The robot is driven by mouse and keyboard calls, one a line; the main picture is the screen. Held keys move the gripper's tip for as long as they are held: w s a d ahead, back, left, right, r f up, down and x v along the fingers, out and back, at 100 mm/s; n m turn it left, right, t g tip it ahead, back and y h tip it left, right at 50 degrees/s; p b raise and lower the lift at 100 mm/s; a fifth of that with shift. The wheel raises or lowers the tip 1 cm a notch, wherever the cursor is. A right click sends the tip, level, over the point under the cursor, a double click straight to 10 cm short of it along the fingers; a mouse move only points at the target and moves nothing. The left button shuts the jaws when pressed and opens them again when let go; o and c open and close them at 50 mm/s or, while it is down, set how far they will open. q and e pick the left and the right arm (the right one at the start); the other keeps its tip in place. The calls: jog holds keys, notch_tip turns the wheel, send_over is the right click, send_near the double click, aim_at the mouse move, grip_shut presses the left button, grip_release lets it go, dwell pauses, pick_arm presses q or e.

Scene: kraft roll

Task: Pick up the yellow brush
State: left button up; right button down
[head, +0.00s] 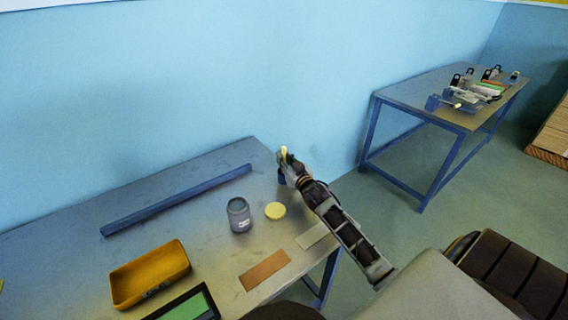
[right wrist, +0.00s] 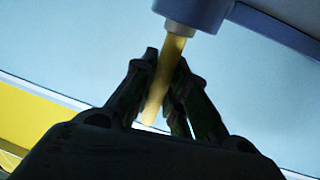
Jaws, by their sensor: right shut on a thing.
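The yellow brush (head: 284,152) shows as a short yellow piece at the tip of my right gripper (head: 290,170), over the far right corner of the near table. In the right wrist view, its yellow handle (right wrist: 163,85) lies between the two fingers of my right gripper (right wrist: 166,68), which are shut on it. A pale collar and a blue part (right wrist: 195,12) sit at the handle's upper end. In the head view a blue piece (head: 281,178) shows just below the gripper tip. Whether it touches the table is unclear. My left gripper is not in view.
The near table (head: 80,207) holds a long blue bar (head: 178,200), a grey jar (head: 239,215), a yellow disc (head: 275,211), an orange tray (head: 150,274), a brown card (head: 265,270) and a green-topped tray (head: 188,307). A second table (head: 405,93) with several items stands at the right.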

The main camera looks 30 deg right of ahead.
aim_at(284, 147)
notch_tip(284, 147, up, 7)
jog(key=shift+r+p, duration=0.15)
jog(key=shift+p, duration=0.2)
jog(key=shift+r, duration=0.65)
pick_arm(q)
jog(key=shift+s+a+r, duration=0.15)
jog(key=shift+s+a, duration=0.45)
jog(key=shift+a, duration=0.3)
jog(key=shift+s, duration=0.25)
